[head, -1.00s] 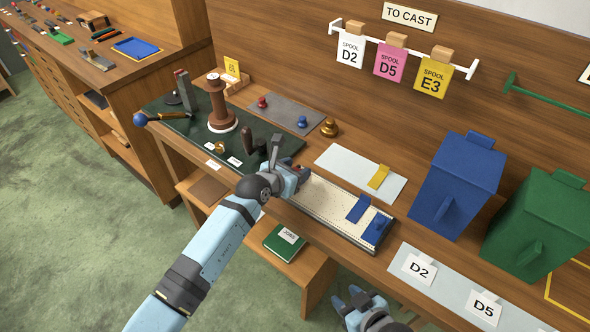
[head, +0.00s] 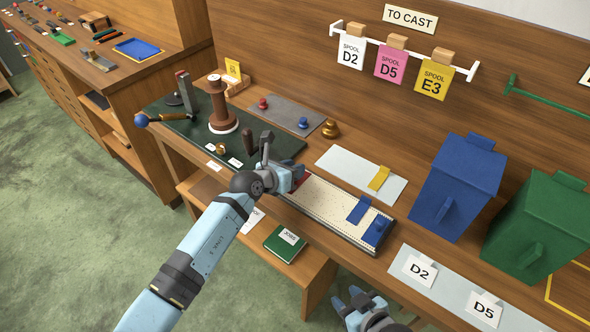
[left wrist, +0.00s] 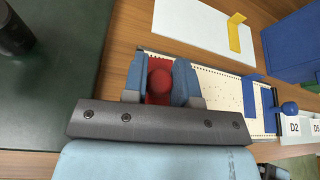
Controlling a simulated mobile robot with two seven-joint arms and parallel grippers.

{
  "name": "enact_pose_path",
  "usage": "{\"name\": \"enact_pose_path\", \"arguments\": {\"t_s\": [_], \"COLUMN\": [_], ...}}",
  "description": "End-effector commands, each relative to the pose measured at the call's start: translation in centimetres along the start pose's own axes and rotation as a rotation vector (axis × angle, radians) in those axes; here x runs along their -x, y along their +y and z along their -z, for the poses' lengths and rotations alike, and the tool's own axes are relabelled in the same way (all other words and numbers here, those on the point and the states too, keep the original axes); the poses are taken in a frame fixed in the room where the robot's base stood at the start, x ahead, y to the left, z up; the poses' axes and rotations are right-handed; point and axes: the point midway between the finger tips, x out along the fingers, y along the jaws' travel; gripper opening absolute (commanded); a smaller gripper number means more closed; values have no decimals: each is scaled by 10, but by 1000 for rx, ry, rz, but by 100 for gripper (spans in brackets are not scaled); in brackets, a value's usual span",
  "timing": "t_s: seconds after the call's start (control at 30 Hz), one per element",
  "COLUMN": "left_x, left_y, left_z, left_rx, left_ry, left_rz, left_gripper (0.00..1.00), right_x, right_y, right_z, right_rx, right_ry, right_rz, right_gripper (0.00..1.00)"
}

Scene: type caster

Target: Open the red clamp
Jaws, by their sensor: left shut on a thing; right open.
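The red clamp (left wrist: 159,82) sits at the left end of the long cream perforated tray (left wrist: 220,92), between the blue-grey fingers of my left gripper (left wrist: 159,80). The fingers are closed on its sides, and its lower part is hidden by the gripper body. In the head view a bit of red clamp (head: 300,180) shows just beside my left gripper (head: 286,178). My right gripper (head: 358,302) is open and empty at the bottom edge, below the bench front.
A blue slide (head: 359,210) and a blue knobbed block (head: 377,229) stand at the tray's right end. Behind is a pale plate (head: 345,168) with a yellow bracket (head: 379,178). Blue bin (head: 455,185) and green bin (head: 535,225) stand right; a brown spool (head: 221,115) stands left.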

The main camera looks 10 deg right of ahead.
Motion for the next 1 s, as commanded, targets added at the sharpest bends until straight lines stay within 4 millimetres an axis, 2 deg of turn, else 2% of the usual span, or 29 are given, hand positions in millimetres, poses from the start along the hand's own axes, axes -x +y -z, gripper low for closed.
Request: {"name": "enact_pose_path", "arguments": {"t_s": [0.5,1.0], "left_x": [1,1], "left_y": [16,20], "left_z": [-2,-2], "left_rx": [311,381], "left_ry": [1,2], "left_rz": [127,156], "left_gripper": [2,2], "right_x": [-3,-3], "right_y": [0,0], "right_z": [-5,-4], "right_rx": [-3,-7], "right_ry": [-4,-3], "right_rz": [1,1], "right_gripper": [43,43]}}
